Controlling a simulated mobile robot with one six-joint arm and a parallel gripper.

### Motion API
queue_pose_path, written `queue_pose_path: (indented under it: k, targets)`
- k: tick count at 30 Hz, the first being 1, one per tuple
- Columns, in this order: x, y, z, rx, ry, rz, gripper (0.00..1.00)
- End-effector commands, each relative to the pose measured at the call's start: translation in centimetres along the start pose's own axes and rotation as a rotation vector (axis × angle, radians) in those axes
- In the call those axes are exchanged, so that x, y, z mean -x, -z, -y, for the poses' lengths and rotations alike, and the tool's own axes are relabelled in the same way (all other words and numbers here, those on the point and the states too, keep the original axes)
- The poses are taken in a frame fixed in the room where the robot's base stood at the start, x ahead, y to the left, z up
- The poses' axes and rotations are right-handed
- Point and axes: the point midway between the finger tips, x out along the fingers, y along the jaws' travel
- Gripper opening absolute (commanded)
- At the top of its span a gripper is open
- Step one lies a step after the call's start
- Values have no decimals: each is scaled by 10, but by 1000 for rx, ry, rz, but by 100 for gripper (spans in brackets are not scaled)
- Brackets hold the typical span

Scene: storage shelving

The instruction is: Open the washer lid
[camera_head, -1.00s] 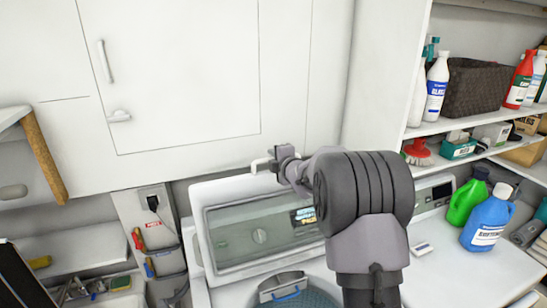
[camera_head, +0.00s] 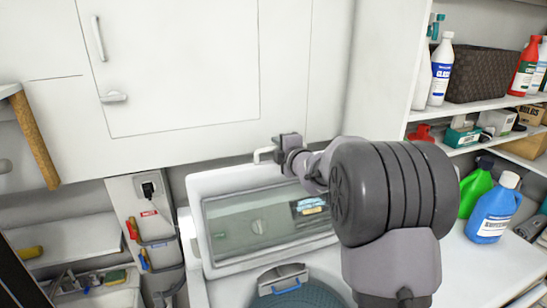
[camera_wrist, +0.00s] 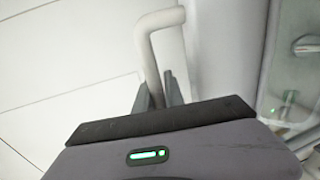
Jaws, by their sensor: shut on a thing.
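The washer lid (camera_head: 193,222) is a white frame with a clear window. It stands raised and tilted back in the head view, above the round tub opening (camera_head: 290,298). Its pale bent handle (camera_head: 262,156) is at the top edge and shows large in the wrist view (camera_wrist: 150,38). My gripper (camera_head: 277,152) is shut on this handle; in the wrist view its two dark fingers (camera_wrist: 157,92) are on either side of the bar. My arm hides the lid's right end and part of the washer top.
A white cabinet (camera_head: 180,60) is close above and behind the lid. A blue bottle (camera_head: 490,212) and a green bottle (camera_head: 474,188) stand to the right. Shelves with bottles and a dark basket (camera_head: 488,72) are beyond. A caddy (camera_head: 150,235) hangs at left.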

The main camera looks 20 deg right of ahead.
Motion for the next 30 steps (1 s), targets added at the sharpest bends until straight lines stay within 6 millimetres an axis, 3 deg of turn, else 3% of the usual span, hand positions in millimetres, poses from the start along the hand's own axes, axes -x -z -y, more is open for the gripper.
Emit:
queue_pose_path:
  k: [1, 10, 21, 22, 23, 30]
  targets:
    - [8, -1, 16, 1, -21, 2, 0]
    - [51, 0, 17, 0, -108, 1, 0]
    - [56, 1, 12, 0, -117, -1, 0]
    - [56, 1, 12, 0, -117, -1, 15]
    - [56, 1, 12, 0, -117, -1, 21]
    - [56, 1, 12, 0, -117, -1, 22]
